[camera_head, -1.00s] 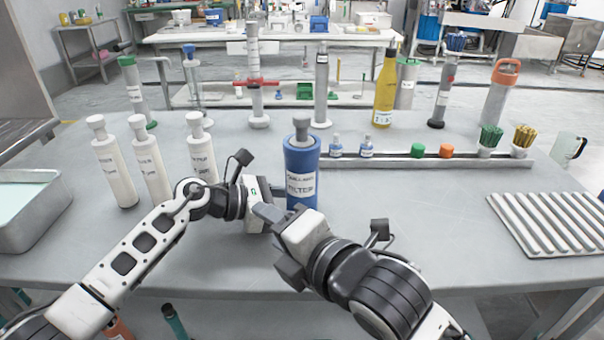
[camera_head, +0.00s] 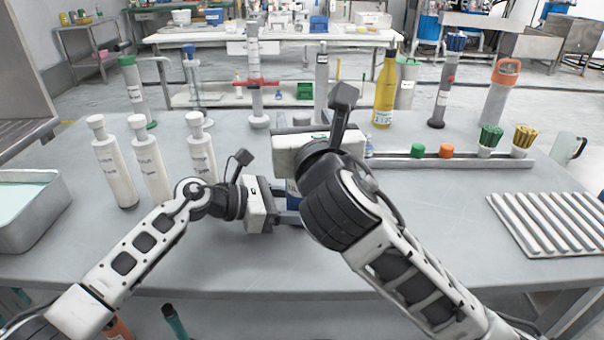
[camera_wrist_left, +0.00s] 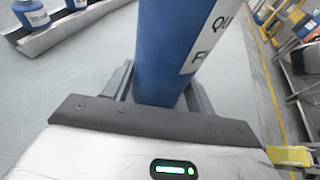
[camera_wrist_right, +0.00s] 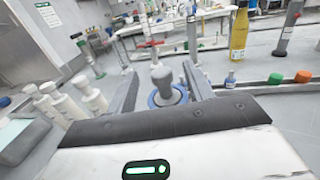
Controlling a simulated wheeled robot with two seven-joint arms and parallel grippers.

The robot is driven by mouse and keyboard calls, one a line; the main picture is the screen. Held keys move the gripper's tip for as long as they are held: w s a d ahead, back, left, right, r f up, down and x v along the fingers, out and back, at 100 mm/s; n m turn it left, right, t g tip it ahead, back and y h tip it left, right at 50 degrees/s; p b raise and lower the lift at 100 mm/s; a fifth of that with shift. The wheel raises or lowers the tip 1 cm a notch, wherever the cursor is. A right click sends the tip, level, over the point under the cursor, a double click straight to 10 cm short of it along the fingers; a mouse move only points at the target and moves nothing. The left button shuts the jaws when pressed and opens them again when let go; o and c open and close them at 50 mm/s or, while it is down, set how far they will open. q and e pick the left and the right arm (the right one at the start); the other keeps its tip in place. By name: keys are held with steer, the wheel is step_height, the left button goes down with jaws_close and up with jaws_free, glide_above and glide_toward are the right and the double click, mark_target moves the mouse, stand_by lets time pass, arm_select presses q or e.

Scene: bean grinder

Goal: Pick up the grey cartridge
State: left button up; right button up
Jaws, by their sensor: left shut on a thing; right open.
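A blue cylinder (camera_wrist_left: 165,50) with a white label stands upright between the fingers of my left gripper (camera_wrist_left: 158,90), which is shut on its side. In the head view, only a small blue part of it (camera_head: 294,203) shows behind my arms. The right wrist view shows its blue rim (camera_wrist_right: 178,93) with a grey cartridge top (camera_wrist_right: 162,82) sticking up out of it; the rest of the cartridge is hidden inside. My right gripper (camera_wrist_right: 161,80) is open above the cylinder. Its fingers are on either side of the grey top, with gaps visible.
A long rack (camera_head: 460,160) with small caps and brush cups lies behind to the right. A yellow bottle (camera_head: 385,90) stands behind it. A ridged tray (camera_head: 550,222) lies at the right.

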mark_target(301, 112)
steer(key=w, duration=0.5)
steer(key=shift+w+a+f, duration=0.15)
steer(key=shift+a+f, duration=0.1)
steer(key=shift+a, duration=0.15)
steer(key=c, duration=1.1)
